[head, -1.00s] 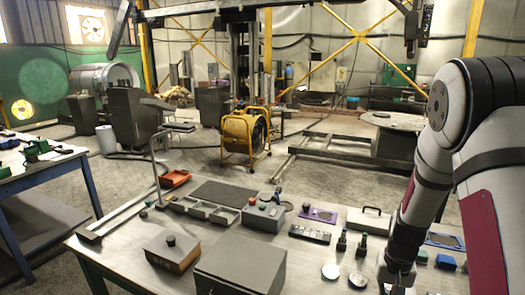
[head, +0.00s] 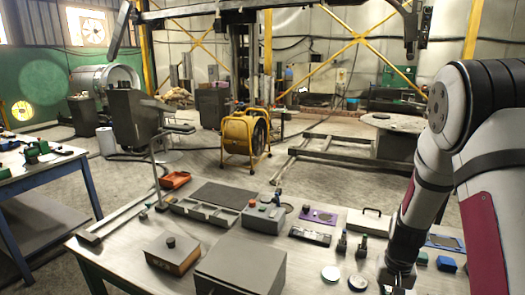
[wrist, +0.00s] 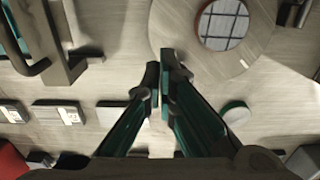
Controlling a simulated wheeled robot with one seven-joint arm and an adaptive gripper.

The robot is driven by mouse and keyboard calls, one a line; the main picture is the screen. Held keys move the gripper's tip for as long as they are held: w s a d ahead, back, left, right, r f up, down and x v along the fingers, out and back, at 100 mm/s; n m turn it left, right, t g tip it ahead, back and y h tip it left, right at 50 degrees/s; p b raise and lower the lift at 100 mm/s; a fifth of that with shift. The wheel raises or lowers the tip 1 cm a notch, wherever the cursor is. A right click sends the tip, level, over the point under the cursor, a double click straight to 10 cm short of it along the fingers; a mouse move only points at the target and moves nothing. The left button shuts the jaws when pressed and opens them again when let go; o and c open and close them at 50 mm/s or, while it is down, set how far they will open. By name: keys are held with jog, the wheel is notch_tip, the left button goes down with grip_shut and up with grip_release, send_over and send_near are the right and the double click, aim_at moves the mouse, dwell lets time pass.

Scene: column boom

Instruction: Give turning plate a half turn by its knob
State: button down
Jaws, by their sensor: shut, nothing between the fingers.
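A large pale round plate (wrist: 176,28), which looks like the turning plate, lies flat at the top right of the centre in the wrist view. A dark-rimmed round window with grid lines (wrist: 223,25) shows on it. My gripper (wrist: 164,75) is shut and empty, its dark fingertips at the plate's near edge in the picture. I cannot tell whether they touch it. No knob stands out clearly; the fingertips may hide it. In the head view my gripper (head: 397,284) is low at the right, and my arm covers part of the bench there.
The bench (head: 215,246) carries a grey box (head: 242,268), a wooden box with a black knob (head: 172,252) and a red-and-grey control box (head: 264,217). Two small pale discs (head: 330,273) (head: 357,282) lie left of my gripper. A green-rimmed disc (wrist: 235,112) lies near the fingers.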

jog(key=shift+f, duration=0.15)
jog(key=shift+f+b, duration=0.9)
jog(key=shift+f, duration=1.6)
jog(key=shift+w, duration=0.5)
jog(key=shift+a, duration=0.1)
jog(key=shift+w+a+b, duration=0.1)
jog(key=shift+w+b, duration=0.35)
jog(key=shift+w, duration=0.05)
